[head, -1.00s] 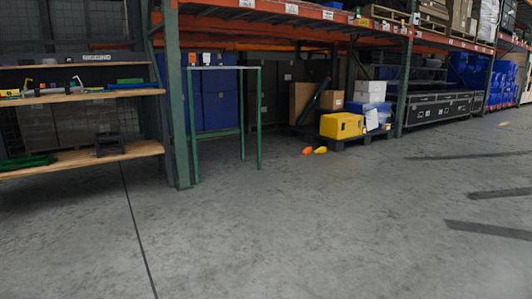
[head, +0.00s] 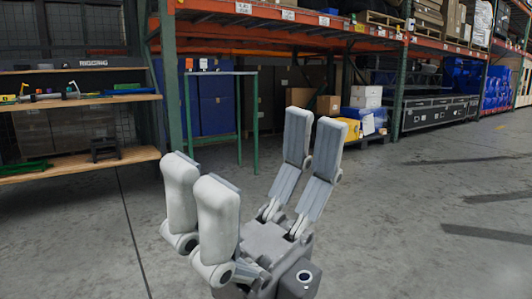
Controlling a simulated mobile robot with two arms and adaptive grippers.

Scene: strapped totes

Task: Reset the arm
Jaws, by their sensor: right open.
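My right gripper (head: 256,149) is raised in the lower middle of the head view. Its pale grey fingers point up and stand wide apart, with nothing between them. It is open and empty, in front of the concrete floor and part of the storage rack. My left gripper is out of view. No tote shows clearly near the gripper.
A wooden shelf unit (head: 82,100) with tools stands at the left. A green metal frame (head: 256,107) and blue boxes (head: 215,104) are behind the gripper. A yellow case (head: 350,130) is partly hidden by the fingers. Open floor (head: 430,215) lies to the right.

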